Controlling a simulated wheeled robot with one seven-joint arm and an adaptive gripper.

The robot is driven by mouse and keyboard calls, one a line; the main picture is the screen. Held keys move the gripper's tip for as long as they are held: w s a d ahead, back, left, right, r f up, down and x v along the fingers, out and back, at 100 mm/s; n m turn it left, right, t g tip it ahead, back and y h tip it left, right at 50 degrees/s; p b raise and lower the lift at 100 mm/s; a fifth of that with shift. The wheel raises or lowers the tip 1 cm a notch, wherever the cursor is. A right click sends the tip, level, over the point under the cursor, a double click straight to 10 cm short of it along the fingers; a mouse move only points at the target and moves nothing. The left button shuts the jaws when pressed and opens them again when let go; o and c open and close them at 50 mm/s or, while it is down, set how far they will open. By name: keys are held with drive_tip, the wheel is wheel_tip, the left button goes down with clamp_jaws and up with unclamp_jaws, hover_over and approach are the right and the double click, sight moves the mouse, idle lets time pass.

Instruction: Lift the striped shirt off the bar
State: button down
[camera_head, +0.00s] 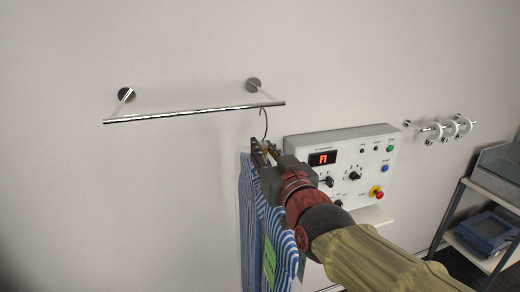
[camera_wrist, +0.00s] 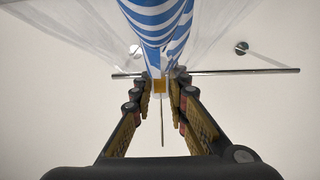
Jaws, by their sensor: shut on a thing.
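The blue-and-white striped shirt (camera_head: 252,205) hangs below the right part of the metal bar (camera_head: 190,112) in the head view. A green patch shows on its front. Its stripes also show at the top of the wrist view (camera_wrist: 157,20). A thin hanger hook (camera_head: 266,124) rises above the shirt, its top close to the bar; I cannot tell whether it rests on the bar or is clear of it. My gripper (camera_head: 265,153) is shut on the hanger just below the hook. In the wrist view the fingertips (camera_wrist: 161,84) close around a small orange-brown piece of the hanger.
A control panel (camera_head: 373,150) with knobs and a red button is on the wall just right of my gripper. Wall hooks with white rings (camera_head: 447,129) are further right. A shelf cart (camera_head: 462,215) stands at the right edge. The wall left of the shirt is clear.

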drive_tip(key=shift+b+v, duration=0.5)
drive_tip(key=shift+v, duration=3.05)
drive_tip(key=shift+p+v, duration=0.3)
drive_tip(key=shift+v, duration=0.8)
drive_tip(key=p+v, duration=0.1)
drive_tip(key=v, duration=0.1)
drive_tip(key=p+v, duration=0.3)
drive_tip(key=v, duration=0.1)
drive_tip(key=shift+s+d+r+p, duration=0.1)
drive_tip(key=shift+s+r+p, duration=0.2)
drive_tip(key=shift+s, duration=0.05)
drive_tip(key=shift+p+v, duration=0.8)
drive_tip(key=shift+v, duration=0.15)
drive_tip(key=shift+f, duration=0.2)
